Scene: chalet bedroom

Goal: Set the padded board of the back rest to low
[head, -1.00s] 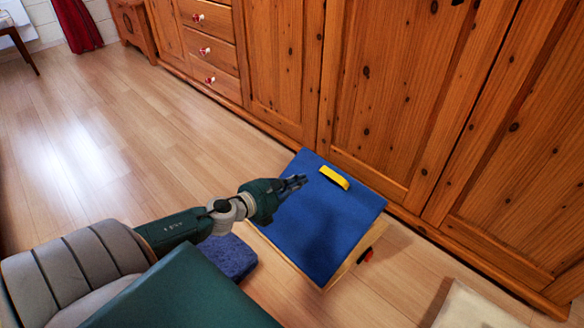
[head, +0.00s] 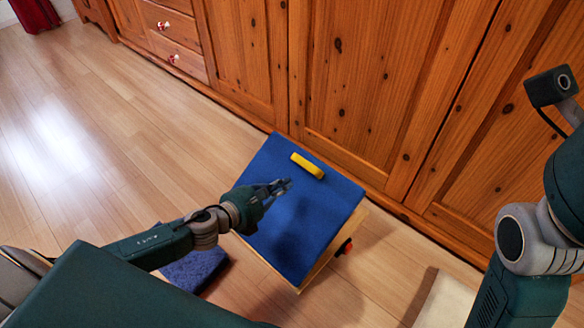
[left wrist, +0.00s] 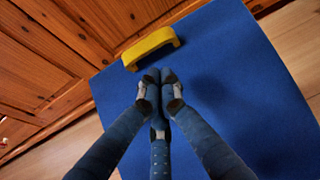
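The back rest's padded board (head: 300,225) is a blue panel tilted on a light wooden frame on the floor, with its support mostly hidden beneath. A yellow handle (head: 307,166) sits near its upper edge; it also shows in the left wrist view (left wrist: 150,47). My left gripper (head: 285,185) hovers over the blue board, just short of the handle.
A wooden wardrobe (head: 370,90) stands close behind the back rest. A dark blue cushion (head: 193,268) lies left of it, and a pale mat (head: 445,300) lies to the right. A small red knob (head: 344,246) shows at the frame's right side. Floor at the left is clear.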

